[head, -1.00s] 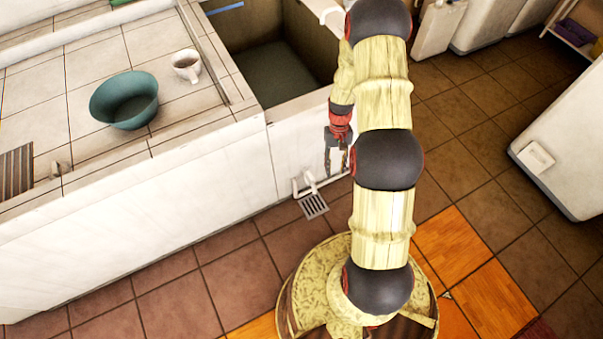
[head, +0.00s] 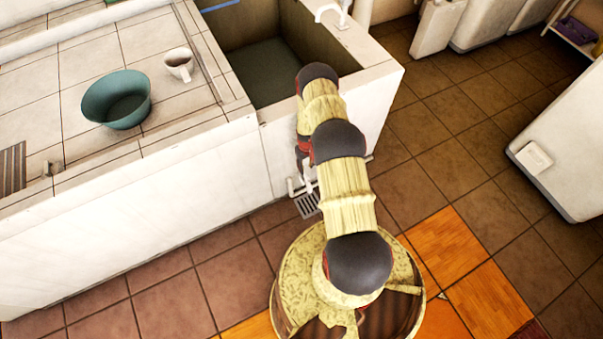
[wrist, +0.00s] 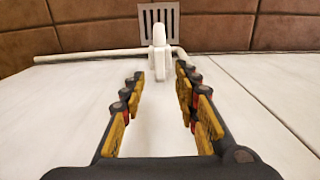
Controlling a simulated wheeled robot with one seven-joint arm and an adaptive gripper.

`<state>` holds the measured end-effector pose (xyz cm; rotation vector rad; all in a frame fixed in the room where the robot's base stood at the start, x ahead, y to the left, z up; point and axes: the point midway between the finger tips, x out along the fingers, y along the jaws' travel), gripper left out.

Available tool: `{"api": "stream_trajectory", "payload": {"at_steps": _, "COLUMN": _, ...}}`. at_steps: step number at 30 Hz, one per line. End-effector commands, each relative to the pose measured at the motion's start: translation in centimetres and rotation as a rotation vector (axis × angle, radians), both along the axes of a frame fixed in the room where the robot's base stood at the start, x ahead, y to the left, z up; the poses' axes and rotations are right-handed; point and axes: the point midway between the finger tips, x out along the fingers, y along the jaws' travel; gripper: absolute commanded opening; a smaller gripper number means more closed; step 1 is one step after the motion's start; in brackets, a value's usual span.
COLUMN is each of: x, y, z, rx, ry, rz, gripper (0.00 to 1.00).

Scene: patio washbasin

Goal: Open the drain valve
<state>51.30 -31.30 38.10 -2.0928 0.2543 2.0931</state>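The drain valve (wrist: 159,58) is a white upright lever-like piece on a white pipe (wrist: 90,57), low on the white wall of the washbasin. It also shows small in the head view (head: 310,186), partly covered by my arm. In the wrist view my gripper (wrist: 160,73) is open, with its fingertips left and right of the valve's near end. A gap shows on both sides, and I cannot tell whether either finger touches it. The gripper is mostly hidden behind my arm in the head view.
A metal floor grate (head: 307,205) lies just by the valve. The washbasin (head: 330,92) stands above it. A teal bowl (head: 117,100) and a white cup (head: 180,66) sit on the tiled counter (head: 95,55). Tiled floor to the right is clear up to a white appliance (head: 565,150).

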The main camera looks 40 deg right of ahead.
Motion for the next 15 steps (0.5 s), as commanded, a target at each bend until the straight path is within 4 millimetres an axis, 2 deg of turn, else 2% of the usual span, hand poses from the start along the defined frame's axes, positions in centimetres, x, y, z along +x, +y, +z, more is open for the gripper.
{"api": "stream_trajectory", "payload": {"at_steps": 15, "x": 0.0, "y": 0.0, "z": -6.8, "rx": 0.0, "ry": 0.0, "rz": 0.006, "gripper": 0.31}}
